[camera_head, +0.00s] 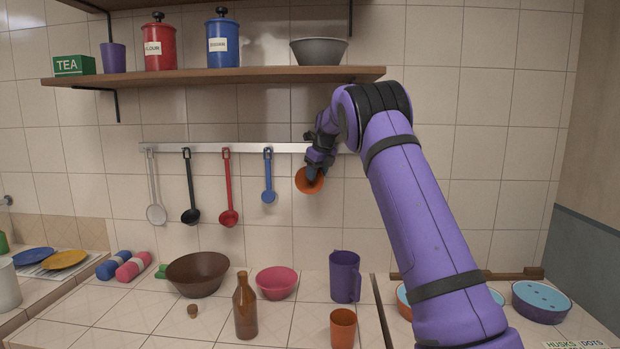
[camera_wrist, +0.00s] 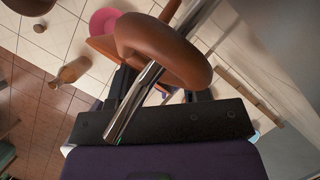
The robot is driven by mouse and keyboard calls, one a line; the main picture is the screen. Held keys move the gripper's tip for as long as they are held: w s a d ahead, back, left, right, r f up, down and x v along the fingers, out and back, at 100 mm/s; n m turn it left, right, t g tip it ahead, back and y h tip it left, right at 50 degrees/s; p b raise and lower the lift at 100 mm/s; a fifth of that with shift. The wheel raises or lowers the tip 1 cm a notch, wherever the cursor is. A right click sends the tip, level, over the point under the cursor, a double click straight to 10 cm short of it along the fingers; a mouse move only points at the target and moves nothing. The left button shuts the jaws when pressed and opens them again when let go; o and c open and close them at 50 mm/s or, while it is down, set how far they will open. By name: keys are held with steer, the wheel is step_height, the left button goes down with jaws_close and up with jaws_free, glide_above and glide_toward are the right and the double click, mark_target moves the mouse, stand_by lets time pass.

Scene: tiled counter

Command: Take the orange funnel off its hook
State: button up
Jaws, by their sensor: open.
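The orange funnel (camera_head: 309,186) hangs from the right part of the wall rail (camera_head: 225,147), under the shelf. In the wrist view its thick hanging ring (camera_wrist: 165,48) is large and close, with the metal hook (camera_wrist: 137,103) running through it. Part of the orange body (camera_wrist: 103,46) shows behind the ring. My gripper (camera_head: 318,168) is at the funnel, covering its upper part in the head view. It is open, its dark fingers mostly hidden behind the ring in the wrist view. I cannot tell whether they touch the funnel.
The shelf (camera_head: 215,76) is close above. Below stand a purple pitcher (camera_head: 345,277), a pink bowl (camera_head: 277,283) and a brown bottle (camera_head: 245,308).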

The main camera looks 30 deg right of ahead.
jaws_close()
steer(key=shift+r, duration=0.1)
steer(key=shift+s+a+r, duration=0.2)
steer(key=shift+s+r, duration=0.15)
steer(key=shift+r, duration=0.05)
steer(key=s+a+r, duration=0.7)
steer(key=s, duration=0.4)
steer(key=shift+a, duration=0.25)
steer(key=s+a, duration=0.4)
steer(key=s, duration=0.2)
steer(key=shift+s+a, duration=0.25)
steer(key=shift+s, duration=0.05)
stand_by(0.4)
